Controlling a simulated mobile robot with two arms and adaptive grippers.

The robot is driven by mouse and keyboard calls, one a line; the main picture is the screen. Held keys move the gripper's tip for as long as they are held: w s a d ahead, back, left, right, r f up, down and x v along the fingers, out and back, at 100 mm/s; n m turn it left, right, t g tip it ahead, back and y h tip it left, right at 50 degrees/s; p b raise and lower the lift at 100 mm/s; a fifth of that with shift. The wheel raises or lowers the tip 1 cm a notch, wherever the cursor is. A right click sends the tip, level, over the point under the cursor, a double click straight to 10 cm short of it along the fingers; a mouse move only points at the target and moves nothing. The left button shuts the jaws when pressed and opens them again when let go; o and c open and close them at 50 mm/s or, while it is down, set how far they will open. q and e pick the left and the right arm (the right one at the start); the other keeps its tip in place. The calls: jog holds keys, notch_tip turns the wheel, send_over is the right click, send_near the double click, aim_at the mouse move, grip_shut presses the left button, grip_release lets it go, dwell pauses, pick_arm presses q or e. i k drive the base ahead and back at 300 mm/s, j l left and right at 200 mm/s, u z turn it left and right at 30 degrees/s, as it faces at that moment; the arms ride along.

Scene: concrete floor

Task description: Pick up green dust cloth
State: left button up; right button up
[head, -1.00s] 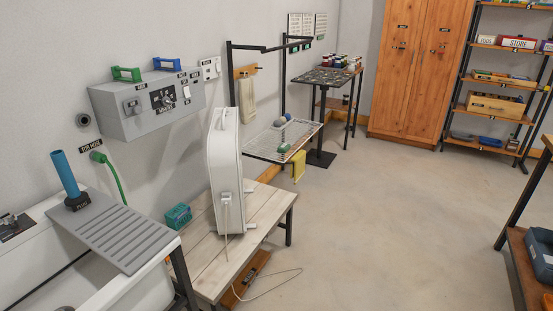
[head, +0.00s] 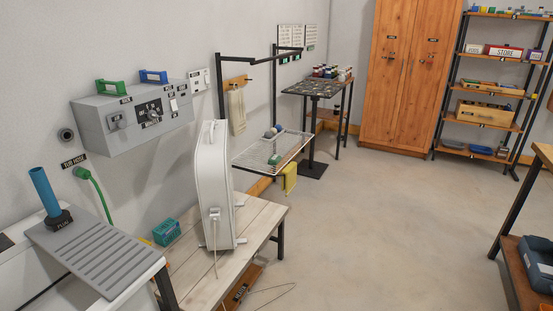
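A yellow-green cloth (head: 289,178) hangs at the front right edge of the wire rack (head: 257,163). A beige cloth (head: 237,112) hangs from a wooden hook board on the wall above the rack. No plainly green cloth can be made out for sure. Neither of my grippers is in view.
A cord trails onto the floor. A dark-framed table (head: 512,238) is at the right. The middle floor (head: 370,220) is clear.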

aim_at(274, 160)
jog(key=i+l, duration=0.25)
jog(key=i, duration=0.25)
jog(key=i+l, duration=0.25)
jog(key=i, duration=0.3)
jog(key=i+l, duration=0.2)
jog(key=i, duration=0.3)
jog(key=i+l, duration=0.25)
jog(key=i, duration=0.25)
jog(key=l+z, duration=0.05)
